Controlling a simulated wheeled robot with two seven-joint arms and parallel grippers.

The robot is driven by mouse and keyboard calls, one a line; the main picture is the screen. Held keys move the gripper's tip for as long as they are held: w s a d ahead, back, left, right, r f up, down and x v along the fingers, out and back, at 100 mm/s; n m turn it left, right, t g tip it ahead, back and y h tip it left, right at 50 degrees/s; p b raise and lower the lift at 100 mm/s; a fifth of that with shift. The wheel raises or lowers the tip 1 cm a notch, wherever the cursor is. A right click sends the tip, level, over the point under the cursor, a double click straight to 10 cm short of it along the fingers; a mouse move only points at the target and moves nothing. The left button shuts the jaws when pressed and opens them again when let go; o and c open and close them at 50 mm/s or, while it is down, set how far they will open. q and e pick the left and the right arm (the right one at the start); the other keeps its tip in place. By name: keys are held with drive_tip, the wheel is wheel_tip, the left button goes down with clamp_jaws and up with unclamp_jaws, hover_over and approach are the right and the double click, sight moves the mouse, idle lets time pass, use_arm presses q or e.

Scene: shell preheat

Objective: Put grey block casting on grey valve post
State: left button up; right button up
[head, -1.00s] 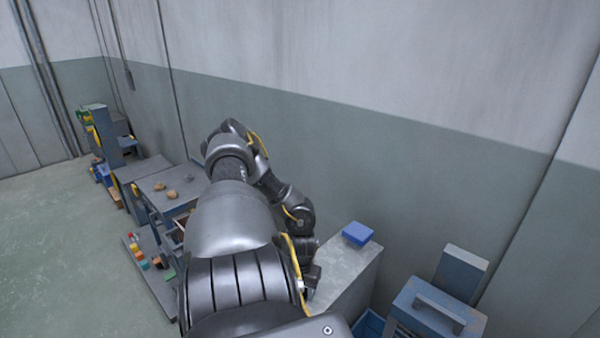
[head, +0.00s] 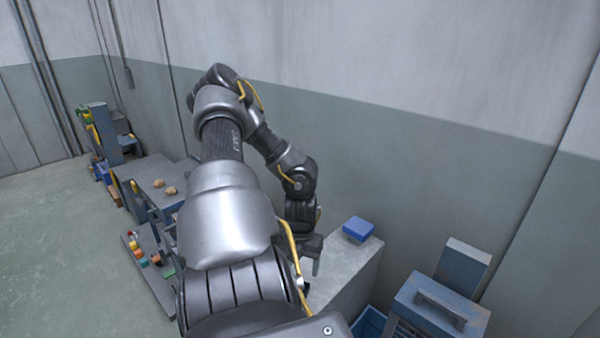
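I cannot make out a grey block casting for certain. A grey pedestal (head: 345,275) with a flat top stands right of the arm; I cannot tell whether it is the grey valve post. A blue block (head: 358,229) lies on its top. My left gripper (head: 312,262) hangs from the arm at the pedestal's left edge, left of the blue block and apart from it. Its fingers are small and partly hidden, so I cannot tell their opening or whether they hold anything. My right gripper is out of view.
A blue-grey cabinet with a handle (head: 440,304) stands at the lower right, with a blue bin (head: 370,324) beside it. A grey bench (head: 158,184) with brown lumps stands at the left, behind a low shelf of small coloured pieces (head: 139,255). The wall is close behind; the left floor is open.

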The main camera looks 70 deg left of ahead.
use_arm(q)
wheel_tip(320, 180, up, 3)
drive_tip(key=shift+r, duration=0.1)
idle(0.6)
